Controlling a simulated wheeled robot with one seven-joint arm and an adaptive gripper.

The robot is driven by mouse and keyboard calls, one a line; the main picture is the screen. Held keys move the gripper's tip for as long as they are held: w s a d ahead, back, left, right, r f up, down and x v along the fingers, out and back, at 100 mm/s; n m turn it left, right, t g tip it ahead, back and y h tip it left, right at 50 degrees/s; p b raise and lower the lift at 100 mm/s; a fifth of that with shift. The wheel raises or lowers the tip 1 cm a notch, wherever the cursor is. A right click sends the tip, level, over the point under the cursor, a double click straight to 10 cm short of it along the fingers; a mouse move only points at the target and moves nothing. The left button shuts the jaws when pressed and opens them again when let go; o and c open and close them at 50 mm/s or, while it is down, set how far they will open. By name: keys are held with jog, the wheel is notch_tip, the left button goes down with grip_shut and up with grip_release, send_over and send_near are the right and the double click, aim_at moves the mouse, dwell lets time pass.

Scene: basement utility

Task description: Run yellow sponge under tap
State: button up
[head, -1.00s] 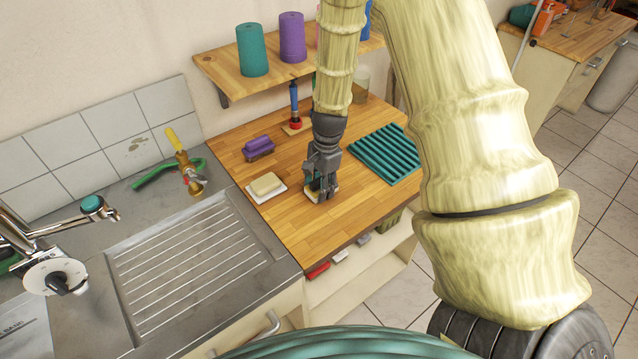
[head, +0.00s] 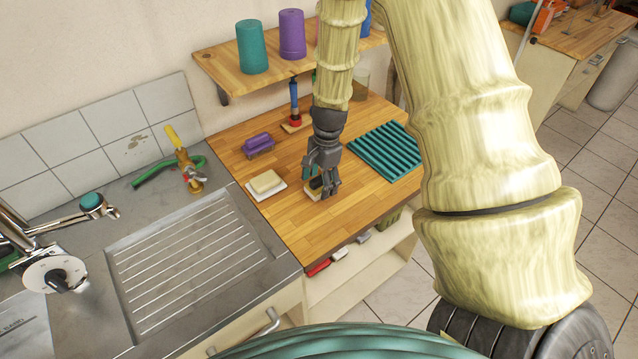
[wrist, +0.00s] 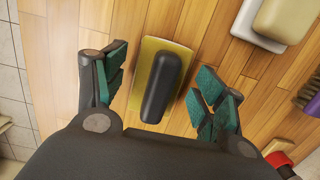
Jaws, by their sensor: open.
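A yellow pad with a black grip on top (wrist: 162,86), which looks like the yellow sponge, lies on the wooden worktop. In the wrist view it sits between the two teal-padded fingers of my open gripper (wrist: 158,88), with gaps on both sides. In the head view my gripper (head: 321,186) is low over the worktop and partly hides the sponge (head: 315,186). A brass tap with a yellow lever (head: 186,168) stands at the back of the metal counter. A chrome tap with a teal-capped end (head: 92,203) is at the far left. The sink bowl is not clearly visible.
A cream block on a white dish (head: 281,189) and a purple brush (head: 257,145) lie left of my gripper. A teal ribbed mat (head: 385,152) is at right. A shelf (head: 226,82) holds cups above.

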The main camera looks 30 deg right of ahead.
jog(key=r, duration=0.3)
jog(key=d+r+b, duration=0.1)
jog(key=r, duration=0.3)
jog(key=r+b, duration=0.1)
jog(key=r, duration=0.3)
jog(key=shift+d+r, duration=0.1)
jog(key=shift+d, duration=0.1)
